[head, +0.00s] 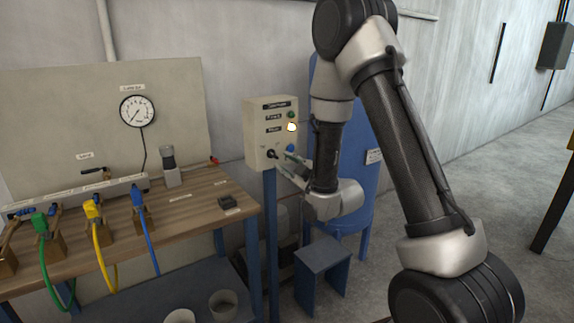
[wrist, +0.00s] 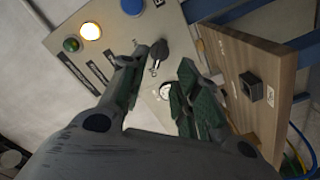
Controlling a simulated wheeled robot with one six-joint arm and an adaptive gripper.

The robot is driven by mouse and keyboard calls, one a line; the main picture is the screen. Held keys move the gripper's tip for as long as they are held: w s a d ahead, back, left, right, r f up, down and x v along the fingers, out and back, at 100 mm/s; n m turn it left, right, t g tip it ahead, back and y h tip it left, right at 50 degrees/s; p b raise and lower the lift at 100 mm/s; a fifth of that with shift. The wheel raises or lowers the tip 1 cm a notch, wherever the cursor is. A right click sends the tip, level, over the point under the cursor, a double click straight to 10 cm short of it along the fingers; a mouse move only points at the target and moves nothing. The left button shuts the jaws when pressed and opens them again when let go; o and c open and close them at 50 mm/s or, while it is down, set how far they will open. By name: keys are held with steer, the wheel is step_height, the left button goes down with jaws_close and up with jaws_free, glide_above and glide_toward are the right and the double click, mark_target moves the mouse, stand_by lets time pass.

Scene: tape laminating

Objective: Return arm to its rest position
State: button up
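My gripper (head: 290,167) is in front of the lower part of the beige control box (head: 251,125). In the wrist view my gripper (wrist: 162,62) has its two green-padded fingers spread apart with nothing held. A black knob with a key-like tip (wrist: 158,52) shows on the panel just beyond the fingertips, apart from them as far as I can see; it also shows in the head view (head: 271,154). A lamp (head: 291,126) on the box glows warm white. A green light (head: 292,114) is above it and a blue button (head: 290,148) below.
A wooden workbench (head: 185,208) with a gauge board, clamps and green, yellow and blue hoses stands to the left. A blue tank (head: 355,150) is behind my arm. A small blue stool (head: 323,262) stands below. Open floor (head: 500,190) lies to the right.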

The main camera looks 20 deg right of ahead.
steer(key=s+d+f+m+g+h, duration=0.1)
steer(key=s+f+m+g+h, duration=0.2)
steer(key=f, duration=0.4)
steer(key=s+d+f+m+g, duration=0.1)
steer(key=s+d+f+g, duration=0.1)
steer(key=f+g, duration=0.4)
steer(key=s+d+f+m+g+h, duration=0.1)
steer(key=s+d+m+g+h, duration=0.15)
steer(key=s, duration=0.45)
steer(key=s+d+r+m, duration=0.3)
steer(key=s+r, duration=0.9)
steer(key=s+d+r+m+g, duration=0.1)
steer(key=s+d+r+m, duration=0.2)
steer(key=s+r, duration=0.9)
steer(key=shift+s+d+r, duration=0.4)
steer(key=shift+d+r, duration=0.1)
steer(key=shift+r, duration=0.1)
steer(key=shift+g, duration=0.25)
